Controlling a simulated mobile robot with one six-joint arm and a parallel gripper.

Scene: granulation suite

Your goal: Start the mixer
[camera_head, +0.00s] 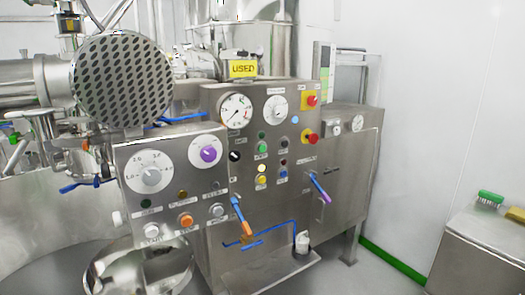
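The steel mixer control cabinet (215,100) fills the middle. A smaller panel (128,165) on its left front carries a large white dial (150,173) and a purple knob (208,154). Below them are a white button (152,230), an orange button (186,220) and another pale button (217,210), with labels too small to read surely. The main panel has two round gauges, a green button (262,147), a yellow button (261,180), a black knob and two red knobs on yellow plates (311,100). My gripper is not in view.
An orange-tipped lever (241,228) and a purple-tipped lever (320,189) stick out from the cabinet. A steel bowl (105,268) and a perforated disc (122,82) stand left. A steel bench (480,240) with a green brush (491,198) is at right. Floor between bench and cabinet is clear.

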